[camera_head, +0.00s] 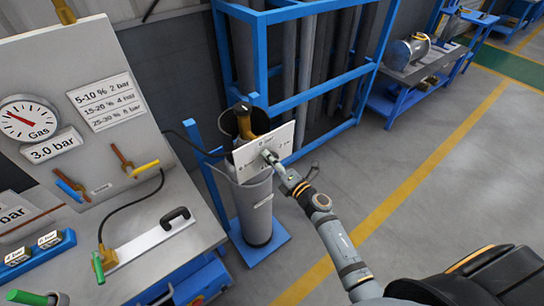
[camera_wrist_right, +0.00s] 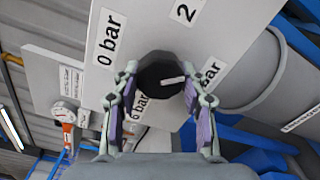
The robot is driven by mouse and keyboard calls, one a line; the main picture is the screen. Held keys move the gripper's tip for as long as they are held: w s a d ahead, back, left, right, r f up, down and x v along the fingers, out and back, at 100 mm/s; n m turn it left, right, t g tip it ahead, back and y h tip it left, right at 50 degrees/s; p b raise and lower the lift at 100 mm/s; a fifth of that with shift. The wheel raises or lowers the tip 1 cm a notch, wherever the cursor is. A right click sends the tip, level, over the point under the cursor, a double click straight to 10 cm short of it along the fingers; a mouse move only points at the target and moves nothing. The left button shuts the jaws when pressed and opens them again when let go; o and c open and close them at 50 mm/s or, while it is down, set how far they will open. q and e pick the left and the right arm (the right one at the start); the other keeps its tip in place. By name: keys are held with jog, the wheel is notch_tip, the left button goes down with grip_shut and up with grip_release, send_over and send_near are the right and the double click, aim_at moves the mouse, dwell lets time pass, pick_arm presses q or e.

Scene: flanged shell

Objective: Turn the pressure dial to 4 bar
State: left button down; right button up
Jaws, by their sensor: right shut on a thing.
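The pressure dial is a round black knob (camera_wrist_right: 160,73) with a white pointer mark, on a pale panel (camera_wrist_right: 225,30); the same panel (camera_head: 250,162) shows in the head view at the grey cylinder. In the wrist view, labels read "0 bar" at upper left, "2" at upper right, "6 bar" at lower left, and a partly hidden "bar" at right. The white mark points right, towards that partly hidden label. My right gripper (camera_head: 268,155) is shut on the knob, one finger on each side, as the wrist view shows (camera_wrist_right: 159,82). My left gripper is not in view.
A grey cylinder (camera_head: 256,210) stands on a blue base (camera_head: 268,245) below the panel. A blue rack (camera_head: 310,98) with grey pipes is behind. A bench at left carries a board with a gas gauge (camera_head: 28,120) and a "3.0 bar" sign (camera_head: 51,148). Floor at right is clear.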

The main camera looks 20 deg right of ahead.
jog(key=m, duration=0.1)
jog(key=m+p, duration=0.2)
jog(key=shift+r+m, duration=0.25)
jog(key=shift+m, duration=0.15)
jog(key=shift+f+m+p, duration=0.1)
jog(key=shift+m+p, duration=1.2)
jog(key=shift+m, duration=0.5)
jog(key=o, duration=1.2)
jog(key=shift+c, duration=0.2)
jog(key=shift+s+d, duration=0.1)
jog(key=shift+s, duration=0.05)
jog(key=v, duration=1.1)
jog(key=shift+s, duration=0.35)
